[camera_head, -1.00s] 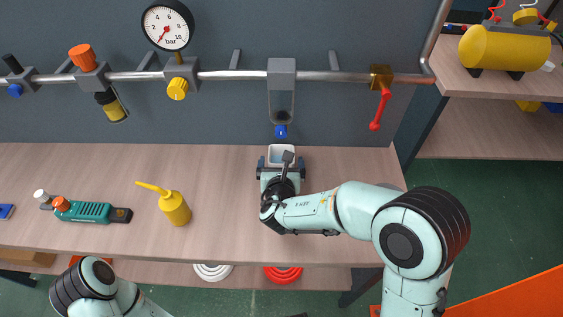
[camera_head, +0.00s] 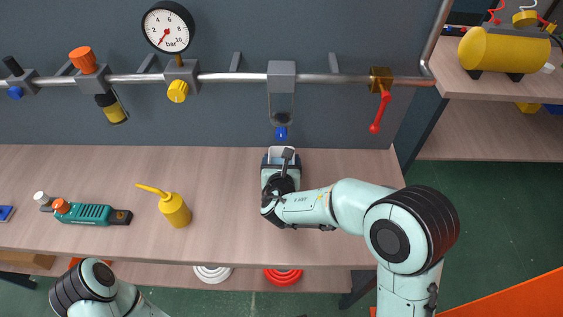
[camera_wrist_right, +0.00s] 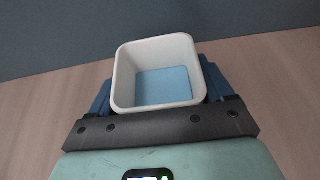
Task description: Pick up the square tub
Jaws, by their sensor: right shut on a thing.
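The square tub (camera_wrist_right: 124,78) is white with rounded corners. Its inside bottom is light blue; I cannot tell whether that is liquid or a surface. In the head view the tub (camera_head: 273,151) shows only partly, at the back of the bench below the hanging blue tip. My right gripper (camera_wrist_right: 158,84) is shut on it, with a blue finger on each side of the tub. In the head view my wrist hides most of the right gripper (camera_head: 281,157). I cannot tell whether the tub touches the bench. My left gripper is out of view.
A yellow squeeze bottle (camera_head: 174,209) and a teal tool (camera_head: 88,213) stand to the left on the bench (camera_head: 225,190). A grey fitting (camera_head: 281,85) with a blue tip hangs from the wall pipe above the tub. A red-handled valve (camera_head: 380,105) is on the right.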

